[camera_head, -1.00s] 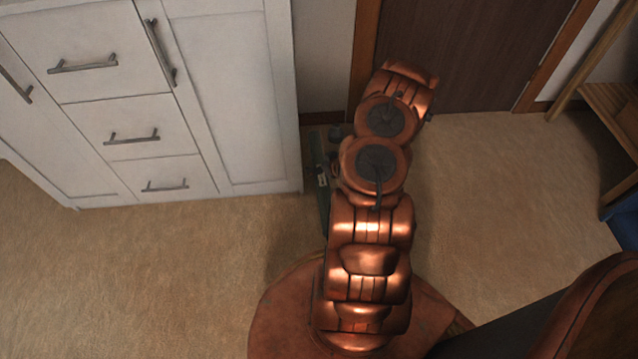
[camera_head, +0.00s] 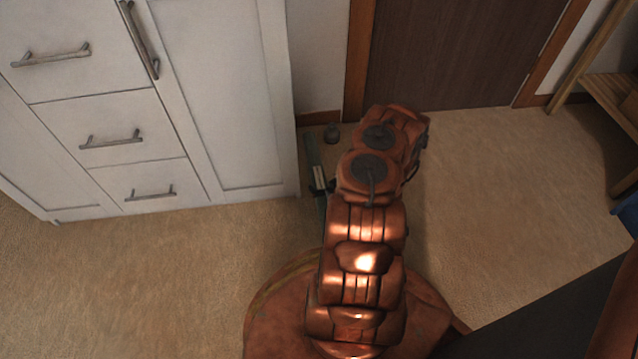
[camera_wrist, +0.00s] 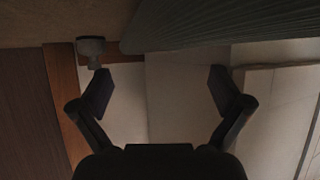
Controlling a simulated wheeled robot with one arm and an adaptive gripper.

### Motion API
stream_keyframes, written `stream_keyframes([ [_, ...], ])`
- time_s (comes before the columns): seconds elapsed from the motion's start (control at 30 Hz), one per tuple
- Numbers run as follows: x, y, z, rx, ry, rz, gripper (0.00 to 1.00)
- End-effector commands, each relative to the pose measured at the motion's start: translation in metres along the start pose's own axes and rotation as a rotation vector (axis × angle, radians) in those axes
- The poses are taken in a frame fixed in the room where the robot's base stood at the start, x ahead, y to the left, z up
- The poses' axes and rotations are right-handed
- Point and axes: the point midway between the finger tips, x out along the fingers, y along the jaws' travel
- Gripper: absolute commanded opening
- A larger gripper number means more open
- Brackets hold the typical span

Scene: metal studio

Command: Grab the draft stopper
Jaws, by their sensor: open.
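The draft stopper appears to be a long, thin, grey-green piece (camera_head: 313,150) lying on the floor along the cabinet's right side in the head view. Its near part is hidden by my copper arm. In the wrist view a ribbed, teal-grey long body (camera_wrist: 235,22), apparently the same stopper, crosses the top right, beyond the fingertips. My gripper (camera_wrist: 160,92) is open, with its two dark fingers wide apart and nothing between them. In the head view my gripper is mostly hidden by the arm, beside the stopper.
A white cabinet (camera_head: 235,90) stands close at the left. A small dark grey cylinder (camera_head: 332,133) is on the floor near the wall; it also shows in the wrist view (camera_wrist: 91,50). A brown door (camera_head: 450,50) is behind. A wooden rack (camera_head: 608,95) stands right. Carpet between is clear.

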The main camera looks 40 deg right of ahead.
Motion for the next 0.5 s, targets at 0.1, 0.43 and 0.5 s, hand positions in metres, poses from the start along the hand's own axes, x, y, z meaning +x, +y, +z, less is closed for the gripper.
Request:
stream_keyframes([
  [0.1,0.014,0.003,0.005,-0.003,0.002,0.001,1.00],
  [0.43,0.045,0.005,0.007,0.000,-0.002,0.000,1.00],
  [0.5,0.047,0.005,0.006,0.001,-0.003,0.000,1.00],
])
